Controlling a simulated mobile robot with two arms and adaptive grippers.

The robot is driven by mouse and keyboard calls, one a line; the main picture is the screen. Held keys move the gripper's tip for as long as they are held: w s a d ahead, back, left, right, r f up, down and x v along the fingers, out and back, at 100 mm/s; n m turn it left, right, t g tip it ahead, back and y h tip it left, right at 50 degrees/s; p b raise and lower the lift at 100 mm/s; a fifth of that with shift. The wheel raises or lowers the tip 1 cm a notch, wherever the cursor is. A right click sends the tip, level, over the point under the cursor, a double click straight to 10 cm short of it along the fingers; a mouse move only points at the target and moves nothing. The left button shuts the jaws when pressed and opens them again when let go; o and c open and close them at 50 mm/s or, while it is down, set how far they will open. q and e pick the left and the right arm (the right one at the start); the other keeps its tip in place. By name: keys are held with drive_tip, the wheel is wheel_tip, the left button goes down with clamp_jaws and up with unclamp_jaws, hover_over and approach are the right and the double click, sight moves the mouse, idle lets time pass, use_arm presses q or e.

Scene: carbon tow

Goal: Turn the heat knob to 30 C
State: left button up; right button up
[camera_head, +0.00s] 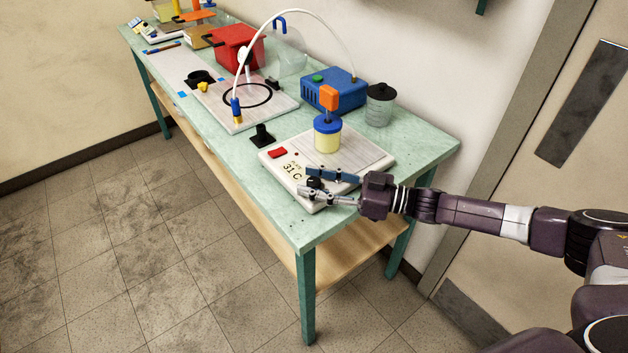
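The hot plate (366,152) stands at the near right end of the green table. Its front panel shows a display (292,167) that reads 31 C and a red switch (277,153). The dark heat knob (315,183) is on the panel's right part, partly covered by my gripper. My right gripper (312,184) comes in from the right, with its fingertips at the knob, one finger on each side. I cannot tell whether the fingers press on it. A jar (327,140) with yellowish content and a blue lid stands on the plate. My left gripper is not in view.
A blue box (334,90) and a lidded glass jar (379,105) stand behind the hot plate. A small black stand (262,136) is to its left. A pale board (262,108) with a black ring and a red container (238,47) are farther back. A white hose arches above.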

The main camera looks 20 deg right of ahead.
clamp_jaws()
drive_tip(key=shift+r+m+t+h+p, duration=0.1)
drive_tip(key=shift+m+t+h+p, duration=0.7)
drive_tip(key=shift+p, duration=0.35)
drive_tip(key=m+t+h+p, duration=0.2)
drive_tip(key=m+h+p, duration=0.1)
drive_tip(key=h+p, duration=0.1)
drive_tip(key=m+t+h+p, duration=0.3)
drive_tip(key=p, duration=0.2)
drive_tip(key=shift+r+t+h+p, duration=0.15)
drive_tip(key=shift+t+h+p, duration=0.15)
drive_tip(key=shift+h+p, duration=0.1)
drive_tip(key=m+h+p, duration=0.2)
drive_tip(key=h, duration=0.1)
drive_tip(key=shift+t+h, duration=0.4)
drive_tip(key=shift+m+h+p, duration=0.6)
drive_tip(key=shift+m+h, duration=0.4)
drive_tip(key=shift+h, duration=0.2)
drive_tip(key=shift+m+h, duration=0.3)
drive_tip(key=shift+h, duration=0.2)
